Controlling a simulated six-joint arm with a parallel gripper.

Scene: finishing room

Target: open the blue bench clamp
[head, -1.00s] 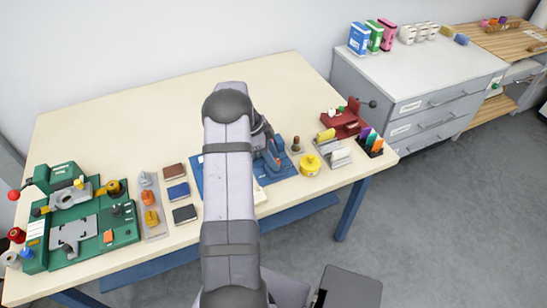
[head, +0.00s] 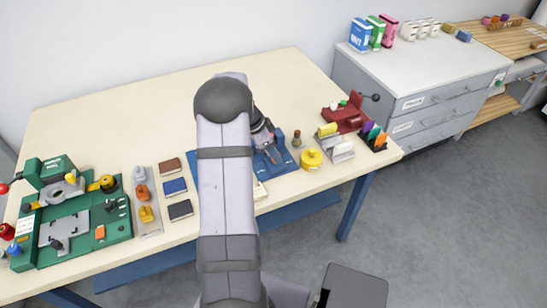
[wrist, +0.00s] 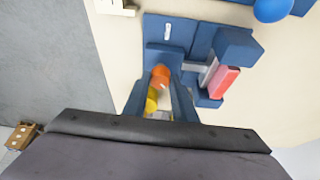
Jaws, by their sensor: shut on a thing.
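The blue bench clamp (head: 278,158) sits on the table, partly behind my arm in the head view. In the wrist view its blue body (wrist: 165,57) shows just beyond my fingertips, with a raised blue block and a red pad (wrist: 225,82) to the right. My gripper (wrist: 160,92) has its fingers closed around an orange and yellow piece (wrist: 160,74) at the clamp. Whether this piece is the clamp's handle is hard to tell. In the head view my gripper (head: 266,145) is low over the clamp, its fingertips hardly visible.
A yellow round pot (head: 311,160) and a red device (head: 345,118) stand right of the clamp. A green fixture (head: 70,215) stands at the left, with dark blocks (head: 175,187) between. The back of the table (head: 130,110) is clear.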

